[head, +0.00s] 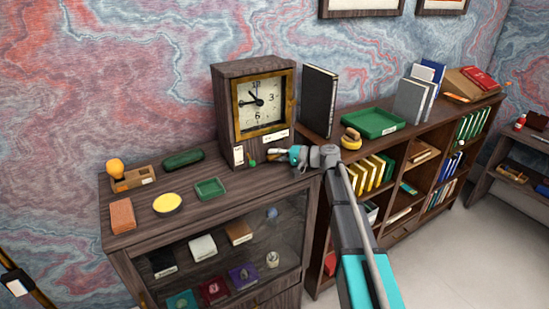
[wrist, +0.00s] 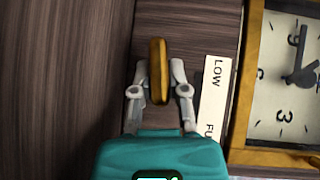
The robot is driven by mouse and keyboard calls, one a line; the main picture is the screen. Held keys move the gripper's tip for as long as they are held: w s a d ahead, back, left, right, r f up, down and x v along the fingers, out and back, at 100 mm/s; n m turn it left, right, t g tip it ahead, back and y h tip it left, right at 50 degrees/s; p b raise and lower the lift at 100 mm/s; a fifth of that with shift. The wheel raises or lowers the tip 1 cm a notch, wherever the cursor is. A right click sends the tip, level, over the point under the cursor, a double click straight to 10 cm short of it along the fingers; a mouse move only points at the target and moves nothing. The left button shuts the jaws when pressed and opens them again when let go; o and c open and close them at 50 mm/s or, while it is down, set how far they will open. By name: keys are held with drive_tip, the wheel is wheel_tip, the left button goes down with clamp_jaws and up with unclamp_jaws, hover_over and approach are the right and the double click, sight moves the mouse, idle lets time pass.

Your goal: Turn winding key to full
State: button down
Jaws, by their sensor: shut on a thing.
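The wooden mantel clock (head: 225,100) stands on the cabinet top, with a cream dial (head: 262,102) in a brass frame. In the wrist view the dial (wrist: 285,85) appears sideways at the right. The brass winding key (wrist: 158,55) is on the clock's dark wood front, seen as a narrow upright bar. My gripper (wrist: 160,75) is shut on it, one finger on each side. A white label (wrist: 213,100) beside it reads LOW at one end and FU at the other, partly cut off. In the head view my gripper (head: 272,154) is at the clock's lower front and the key is hard to make out.
A small green ball (head: 252,162) is near my gripper.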

drive_tip(key=c, duration=0.6)
unclamp_jaws()
drive_tip(key=shift+c, duration=0.2)
drive_tip(key=shift+r+n+h+p, duration=0.15)
drive_tip(key=shift+n+h+p, duration=0.15)
drive_tip(key=shift+p, duration=0.35)
